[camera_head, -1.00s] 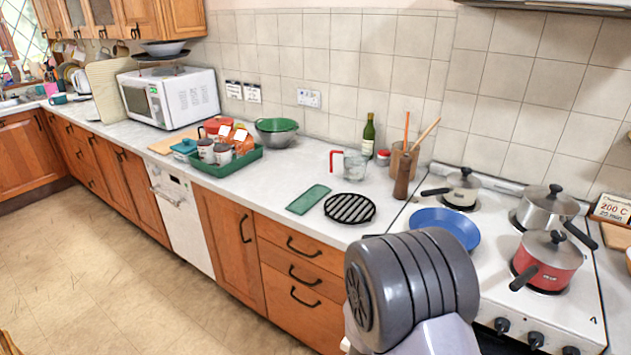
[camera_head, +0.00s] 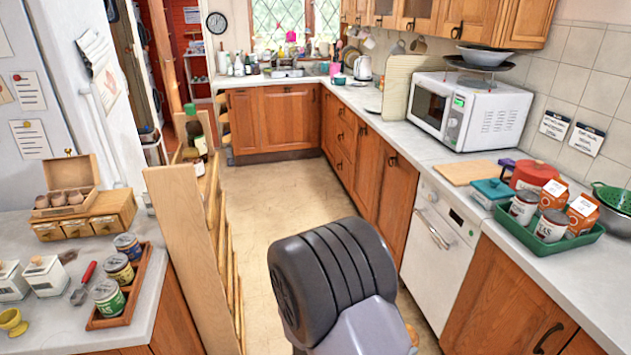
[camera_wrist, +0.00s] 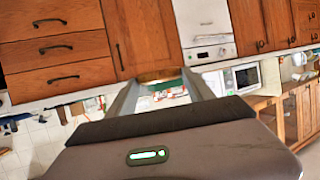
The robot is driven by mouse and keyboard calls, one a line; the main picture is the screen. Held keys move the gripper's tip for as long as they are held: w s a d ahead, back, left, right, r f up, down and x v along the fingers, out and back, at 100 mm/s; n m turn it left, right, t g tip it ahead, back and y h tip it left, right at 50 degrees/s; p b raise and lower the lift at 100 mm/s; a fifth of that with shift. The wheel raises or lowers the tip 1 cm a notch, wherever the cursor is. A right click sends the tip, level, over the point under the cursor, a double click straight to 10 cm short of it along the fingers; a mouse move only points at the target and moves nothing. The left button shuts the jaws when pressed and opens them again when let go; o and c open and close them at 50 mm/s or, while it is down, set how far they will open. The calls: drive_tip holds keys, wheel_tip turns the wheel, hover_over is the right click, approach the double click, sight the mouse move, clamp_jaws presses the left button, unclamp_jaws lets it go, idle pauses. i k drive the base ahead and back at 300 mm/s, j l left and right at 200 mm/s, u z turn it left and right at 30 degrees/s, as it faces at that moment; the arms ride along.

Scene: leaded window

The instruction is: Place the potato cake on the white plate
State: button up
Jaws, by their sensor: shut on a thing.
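In the wrist view my gripper (camera_wrist: 161,80) is shut on a thin golden-brown thing, which I take to be the potato cake (camera_wrist: 160,73). Only its edge shows between the two fingers, and the wrist picture is upside down. In the head view my arm's dark link fills the lower middle, and the gripper and cake are not visible there. I cannot make out the white plate with certainty in either current view.
A worktop on the right carries a microwave (camera_head: 472,110), a wooden board (camera_head: 478,172) and a green tray (camera_head: 545,240) with cans and cartons. The left counter holds an egg box (camera_head: 72,190) and a tray of tins (camera_head: 122,290).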

sight(379, 109)
drive_tip(key=i+j+u, duration=0.25)
drive_tip(key=i, duration=1.05)
drive_tip(key=i+j+u, duration=0.1)
drive_tip(key=i+u, duration=0.15)
drive_tip(key=i, duration=1.05)
